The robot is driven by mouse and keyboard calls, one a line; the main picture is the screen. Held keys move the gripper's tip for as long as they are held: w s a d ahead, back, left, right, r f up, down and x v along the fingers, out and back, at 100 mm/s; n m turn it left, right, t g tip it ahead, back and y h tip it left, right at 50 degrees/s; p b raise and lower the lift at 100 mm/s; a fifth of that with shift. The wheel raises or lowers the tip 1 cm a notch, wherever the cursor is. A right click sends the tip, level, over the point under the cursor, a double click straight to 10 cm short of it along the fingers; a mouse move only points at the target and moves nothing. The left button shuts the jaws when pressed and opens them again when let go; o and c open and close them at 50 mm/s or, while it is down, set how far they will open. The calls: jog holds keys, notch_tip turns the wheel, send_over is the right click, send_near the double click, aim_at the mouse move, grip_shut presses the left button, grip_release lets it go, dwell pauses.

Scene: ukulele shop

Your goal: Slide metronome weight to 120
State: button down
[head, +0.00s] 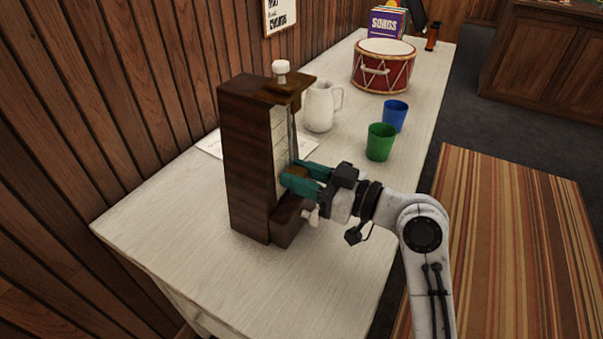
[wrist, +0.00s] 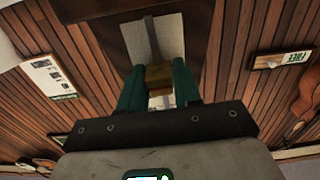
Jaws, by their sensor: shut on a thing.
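The metronome (head: 248,160) is a tall dark-brown wooden case standing upright on the white table, with a pale scale plate (head: 279,140) on its open front. A thin rod (wrist: 152,40) runs along the plate in the wrist view. The brass-brown weight (wrist: 159,76) sits on the rod between my gripper's teal fingers. My gripper (head: 297,174) is at the front of the metronome, shut on the weight, low on the scale in the head view. The fingers partly hide the weight, and the scale numbers are too small to read.
On the white table (head: 190,240) behind the metronome stand a white pitcher (head: 319,108), a green cup (head: 380,142), a blue cup (head: 394,115) and a red drum (head: 383,68). A paper sheet (head: 208,144) lies beside the metronome. The table's front left is clear. A wooden wall (head: 150,70) rises at the left.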

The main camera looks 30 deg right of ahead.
jog(key=c, duration=0.9)
grip_release()
jog(key=v, duration=1)
jog(key=shift+s+d+b, duration=0.25)
jog(key=shift+s+b, duration=0.05)
jog(key=shift+b, duration=0.15)
